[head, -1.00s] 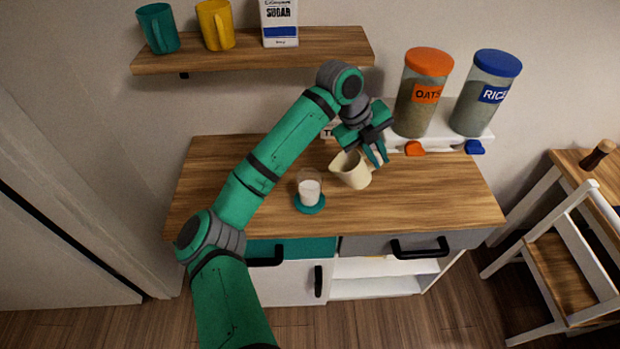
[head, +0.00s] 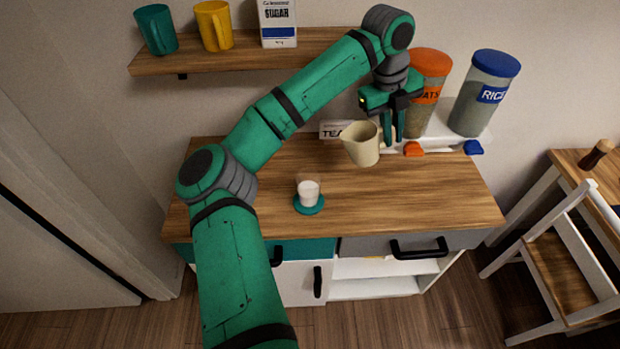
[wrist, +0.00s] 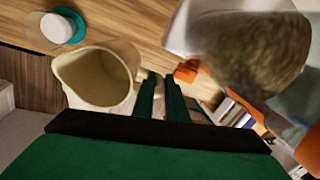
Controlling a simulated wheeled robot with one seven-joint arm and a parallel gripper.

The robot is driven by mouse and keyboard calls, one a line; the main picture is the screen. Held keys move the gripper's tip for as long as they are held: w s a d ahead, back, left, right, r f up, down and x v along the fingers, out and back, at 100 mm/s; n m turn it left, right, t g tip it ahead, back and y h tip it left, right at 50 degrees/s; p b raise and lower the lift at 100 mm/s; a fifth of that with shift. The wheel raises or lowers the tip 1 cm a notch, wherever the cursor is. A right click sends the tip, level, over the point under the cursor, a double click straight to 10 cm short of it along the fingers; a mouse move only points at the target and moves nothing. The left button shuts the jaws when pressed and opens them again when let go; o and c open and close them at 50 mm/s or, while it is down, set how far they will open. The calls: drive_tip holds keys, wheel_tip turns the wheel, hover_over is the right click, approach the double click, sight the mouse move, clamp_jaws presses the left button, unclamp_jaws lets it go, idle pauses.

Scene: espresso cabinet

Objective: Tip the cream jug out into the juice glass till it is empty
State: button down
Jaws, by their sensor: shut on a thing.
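The cream jug (head: 361,150) is a beige pitcher, held above the worktop by my gripper (head: 394,138). It looks close to upright, with its spout to the left. In the wrist view the jug (wrist: 92,80) shows its open mouth and a shaded inside; I cannot tell if any liquid is left in it. My gripper (wrist: 160,95) is shut on its handle side. The juice glass (head: 308,191) is clear with white contents and stands on a teal coaster (head: 310,209), left of and below the jug. In the wrist view the glass (wrist: 56,28) is at top left.
An oats jar (head: 429,88) and a rice jar (head: 484,92) stand on a white rack behind and to the right. A TEA box or sign (head: 332,131) is behind the jug. A shelf (head: 240,52) with mugs hangs above. The worktop's right part (head: 440,190) is clear.

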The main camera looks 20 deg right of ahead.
drive_tip(key=shift+y, duration=0.4)
drive_tip(key=r, duration=0.4)
drive_tip(key=d+r, duration=0.1)
drive_tip(key=r, duration=0.1)
drive_tip(key=shift+s+r, duration=0.15)
drive_tip(key=shift+r, duration=0.05)
drive_tip(key=shift+d+r+t+y, duration=0.35)
drive_tip(key=shift+d+y, duration=0.25)
drive_tip(key=shift+y, duration=0.4)
drive_tip(key=shift+a, duration=0.1)
drive_tip(key=shift+s, duration=0.2)
